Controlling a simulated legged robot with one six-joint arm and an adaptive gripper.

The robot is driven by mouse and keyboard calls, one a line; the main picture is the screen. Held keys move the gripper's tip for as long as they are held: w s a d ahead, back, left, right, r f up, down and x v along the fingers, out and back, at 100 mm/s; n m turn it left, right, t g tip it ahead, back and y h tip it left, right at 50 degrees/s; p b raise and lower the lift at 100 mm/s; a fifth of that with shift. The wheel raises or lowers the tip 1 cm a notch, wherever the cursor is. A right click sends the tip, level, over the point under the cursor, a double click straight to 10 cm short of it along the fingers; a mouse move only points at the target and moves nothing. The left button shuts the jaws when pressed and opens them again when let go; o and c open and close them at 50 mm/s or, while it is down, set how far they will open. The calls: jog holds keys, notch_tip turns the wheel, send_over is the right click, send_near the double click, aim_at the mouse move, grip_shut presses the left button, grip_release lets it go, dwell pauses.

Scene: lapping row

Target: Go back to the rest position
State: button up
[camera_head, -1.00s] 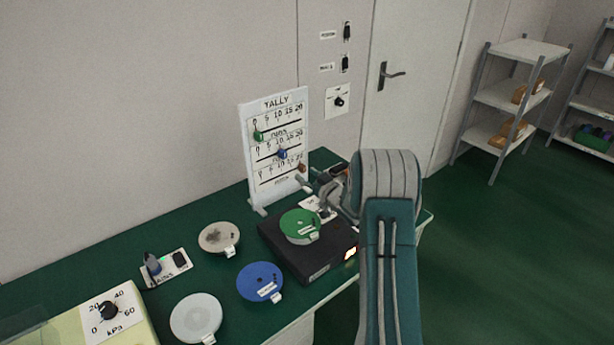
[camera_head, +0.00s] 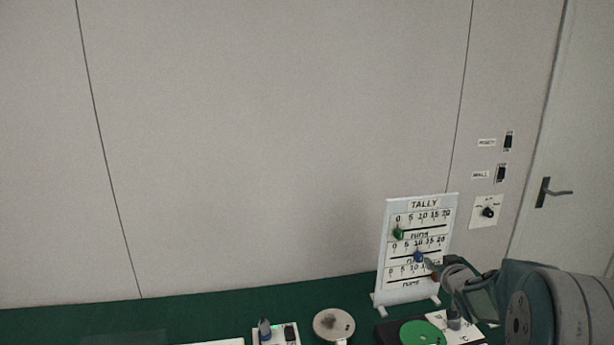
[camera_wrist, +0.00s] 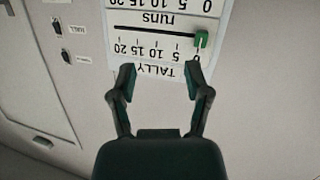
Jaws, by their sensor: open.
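My gripper (camera_wrist: 160,78) is open and empty in the wrist view, its two fingers apart over the top of the white tally board (camera_wrist: 145,70), which appears upside down there. In the head view, my gripper (camera_head: 436,268) is partly hidden by my wrist and lies in front of the board's right side. The tally board (camera_head: 382,285) stands upright on the green bench, with a green slider (camera_head: 398,233) on the top row, a blue slider (camera_head: 418,257) on the middle row and a reddish slider (camera_head: 435,276) partly hidden on the bottom row.
A green disc (camera_head: 421,334) sits on a dark unit (camera_head: 386,331) below the board. A grey disc (camera_head: 333,324) and a switch box (camera_head: 276,336) stand to the left. Wall switches (camera_head: 508,141), a dial (camera_head: 488,212) and a door (camera_head: 585,130) are at right. The bench's back left is clear.

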jog(key=s+a+r+g+h, duration=0.1)
jog(key=s+a+r+g, duration=0.1)
jog(key=s+a+r, duration=0.4)
jog(key=s+a+g, duration=0.2)
jog(key=s+a, duration=0.2)
jog(key=s, duration=0.7)
jog(key=s+a+f+g+y, duration=0.1)
jog(key=s+a+g, duration=0.2)
jog(key=s, duration=0.7)
jog(key=s+a+f+g+y, duration=0.1)
jog(key=s+a, duration=0.4)
jog(key=s, duration=0.6)
jog(key=shift+s+m+g, duration=0.3)
jog(key=shift+s+g, duration=0.05)
jog(key=shift+g, duration=0.45)
